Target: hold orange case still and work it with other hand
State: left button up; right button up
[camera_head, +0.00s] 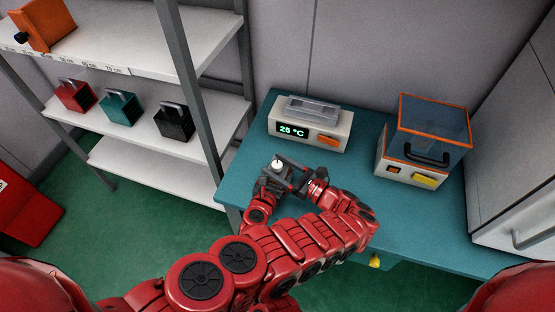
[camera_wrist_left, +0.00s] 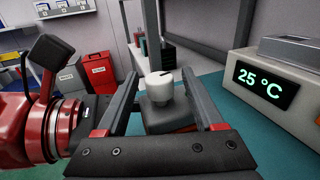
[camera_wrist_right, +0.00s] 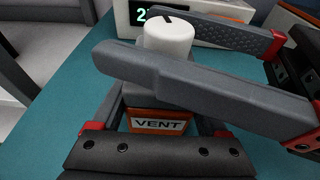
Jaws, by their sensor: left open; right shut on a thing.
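The case shows a dark grey body and an orange front (camera_wrist_right: 158,126) marked VENT in the right wrist view. A white knob (camera_wrist_right: 168,38) with a dark mark stands on top of it; the knob also shows in the left wrist view (camera_wrist_left: 160,86) and the head view (camera_head: 278,163). My right gripper (camera_head: 269,184) is shut on the case over the teal table; its fingers are partly hidden. My left gripper (camera_head: 293,173) is open, reaching in from the right with one finger on each side of the knob.
Behind the grippers stands a device with a 25 °C display (camera_head: 292,130). A clear-lidded orange-rimmed device (camera_head: 408,172) is at the right. The left shelf carries an orange box (camera_head: 47,27) and red, teal and black boxes. The teal table (camera_head: 440,225) has bare room at front right.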

aim_at(277, 164)
pick_arm(q)
notch_tip(277, 164, up, 10)
jog(key=shift+f, duration=0.1)
dwell(0.4)
